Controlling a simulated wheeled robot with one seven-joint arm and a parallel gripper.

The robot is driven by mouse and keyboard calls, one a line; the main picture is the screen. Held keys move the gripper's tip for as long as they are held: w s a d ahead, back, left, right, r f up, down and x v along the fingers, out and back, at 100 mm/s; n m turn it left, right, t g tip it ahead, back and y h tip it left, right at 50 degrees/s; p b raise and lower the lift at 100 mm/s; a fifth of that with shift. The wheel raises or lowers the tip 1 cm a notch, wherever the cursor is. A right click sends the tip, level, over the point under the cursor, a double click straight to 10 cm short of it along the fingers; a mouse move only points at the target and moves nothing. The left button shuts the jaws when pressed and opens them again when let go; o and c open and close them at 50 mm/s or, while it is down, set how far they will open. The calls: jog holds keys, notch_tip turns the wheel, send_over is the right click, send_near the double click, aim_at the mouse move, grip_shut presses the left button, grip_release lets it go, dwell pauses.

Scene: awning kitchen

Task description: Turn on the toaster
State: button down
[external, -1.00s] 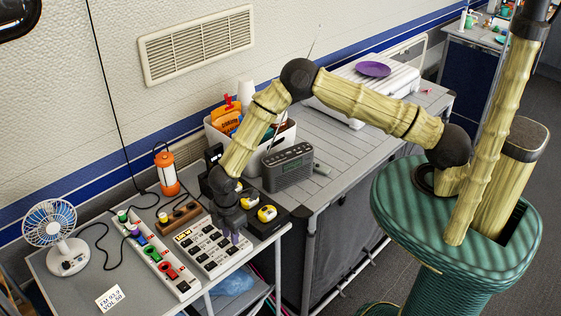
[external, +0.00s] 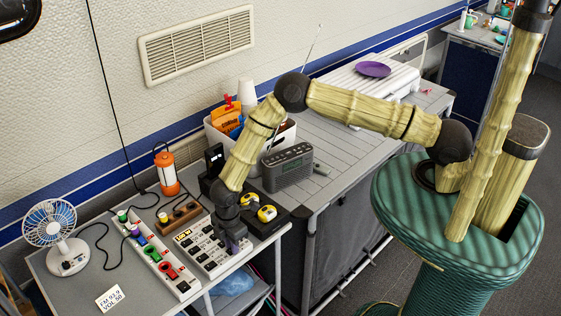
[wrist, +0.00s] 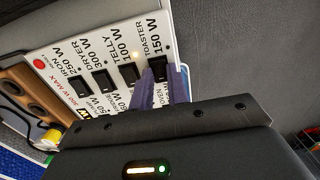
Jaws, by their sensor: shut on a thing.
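A white switch panel (external: 205,240) with black rocker switches lies on the grey table. In the wrist view, its labels include iron, dryer, telly and toaster. The black toaster switch (wrist: 157,70), by the labels "TOASTER" and "150 W", sits at the panel's right end, partly hidden by my fingers. My gripper (wrist: 161,78) has its purple fingers on either side of this switch, shut on it. In the external view my gripper (external: 233,246) is at the panel's near right end. A small light glows between the telly and toaster labels. No toaster itself can be made out.
A black box with yellow knobs (external: 267,213) stands close to the right of my gripper. A power strip with coloured plugs (external: 160,262), an orange lantern (external: 167,173) and a fan (external: 54,237) are to the left. A grey radio (external: 288,167) stands behind.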

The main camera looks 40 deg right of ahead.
jog(key=shift+a+f, duration=0.1)
jog(key=h+b, duration=0.1)
jog(key=b, duration=0.2)
jog(key=shift+w+a+f+h, duration=0.1)
jog(key=shift+a+f+h, duration=0.1)
jog(key=shift+h, duration=0.2)
jog(key=shift+a+r+h+b, duration=0.1)
jog(key=shift+h+b, duration=0.3)
jog(key=shift+b, duration=0.25)
jog(key=shift+r, duration=0.2)
jog(key=c, duration=1.6)
grip_release()
jog(key=shift+c, duration=0.2)
